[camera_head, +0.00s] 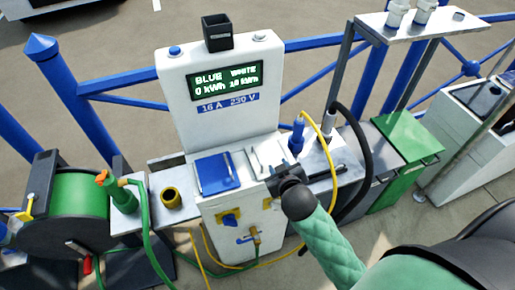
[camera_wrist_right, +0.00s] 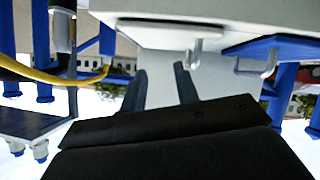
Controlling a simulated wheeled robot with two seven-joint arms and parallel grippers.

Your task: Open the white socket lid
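The white socket lid (camera_head: 265,158) lies shut on the sloping top of the white pedestal, right of the blue lid (camera_head: 216,173). In the right wrist view the white lid (camera_wrist_right: 160,27) shows at the top with its small hooked handle (camera_wrist_right: 193,56), close to the tip of one finger. My right gripper (camera_head: 284,174) is at the front right edge of the white lid, partly hiding it. The wrist view shows its two fingers (camera_wrist_right: 160,72) apart with nothing between them. I cannot tell whether a finger touches the handle. My left gripper is out of view.
The pedestal's display (camera_head: 226,79) rises behind the lids. A blue plug (camera_head: 297,136) with a yellow cable (camera_head: 330,150) and a black hose (camera_head: 362,150) stand close right of the gripper. A green hose reel (camera_head: 80,200) stands left.

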